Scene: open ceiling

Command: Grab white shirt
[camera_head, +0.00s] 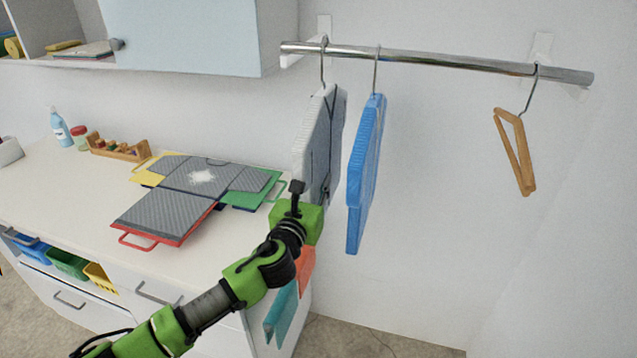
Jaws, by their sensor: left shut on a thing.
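The white shirt (312,150) hangs folded flat on a hanger from the metal rail, the leftmost garment there. My left gripper (325,197) is at the shirt's lower part, shut on it. The green gripper body and wrist hide most of the fingers and the shirt's lower edge. My right gripper is not in the camera_head view.
A blue shirt (366,170) hangs just right of the white one. An empty wooden hanger (515,150) hangs farther right on the rail (450,62). A grey folding board (165,215) lies on the white counter (60,195). Teal (281,312) and orange (305,270) items hang by the counter's end.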

